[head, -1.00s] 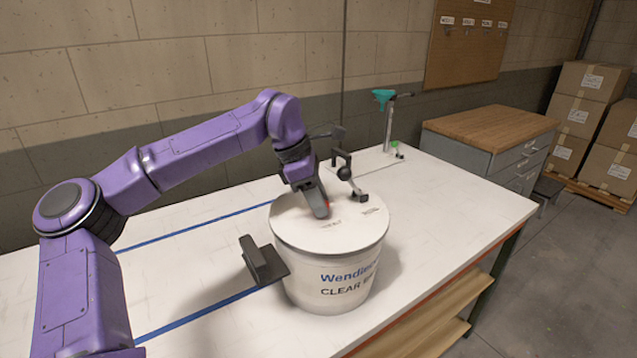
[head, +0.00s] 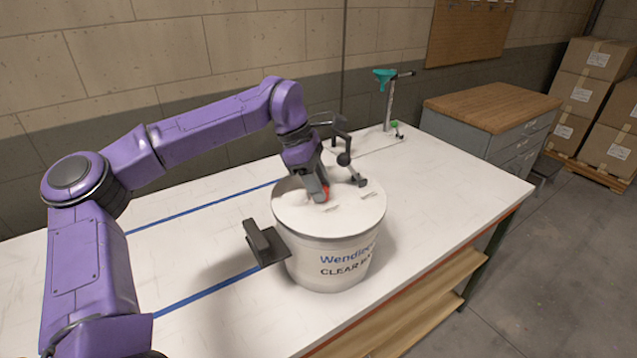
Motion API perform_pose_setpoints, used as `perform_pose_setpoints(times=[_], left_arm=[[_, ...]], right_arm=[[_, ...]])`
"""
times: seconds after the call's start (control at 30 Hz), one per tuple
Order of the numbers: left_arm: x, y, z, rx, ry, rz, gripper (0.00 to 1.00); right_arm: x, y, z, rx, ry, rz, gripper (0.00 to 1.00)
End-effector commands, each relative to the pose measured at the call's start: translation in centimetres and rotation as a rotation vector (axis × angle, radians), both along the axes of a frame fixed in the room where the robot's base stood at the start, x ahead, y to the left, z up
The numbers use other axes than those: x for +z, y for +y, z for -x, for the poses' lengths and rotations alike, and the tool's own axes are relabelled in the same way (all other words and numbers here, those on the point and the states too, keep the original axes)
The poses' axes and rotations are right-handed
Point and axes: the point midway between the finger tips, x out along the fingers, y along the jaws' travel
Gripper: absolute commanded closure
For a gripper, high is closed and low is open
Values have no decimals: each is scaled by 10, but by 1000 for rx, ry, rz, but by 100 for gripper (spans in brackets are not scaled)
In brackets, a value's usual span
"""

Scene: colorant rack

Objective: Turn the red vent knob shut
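The red vent knob (head: 326,192) is on the lid of a white pail (head: 330,255) marked "Wendie..." and "CLEAR". My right gripper is not in view.
A black tap-like fitting (head: 345,158) stands just behind the knob. A black bracket (head: 265,243) sits against the pail's left side. A teal funnel stand (head: 387,95) is at the table's back. The white table (head: 440,185) is clear right of the pail.

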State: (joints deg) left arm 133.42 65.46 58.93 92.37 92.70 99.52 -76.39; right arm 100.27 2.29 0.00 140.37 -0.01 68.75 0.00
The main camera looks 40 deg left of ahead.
Motion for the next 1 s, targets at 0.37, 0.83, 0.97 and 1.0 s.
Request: perform_pose_setpoints(times=[0.37, 0.83, 0.97, 1.0], left_arm=[[2, 1, 0, 0, -1, 0, 40], [87, 33, 12, 2, -2, -1, 40], [97, 37, 14, 1, -2, -1, 40], [98, 37, 14, -1, -1, 0, 40]], right_arm=[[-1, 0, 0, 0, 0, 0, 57], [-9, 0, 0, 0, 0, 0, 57], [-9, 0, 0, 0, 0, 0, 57], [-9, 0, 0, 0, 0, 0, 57]])
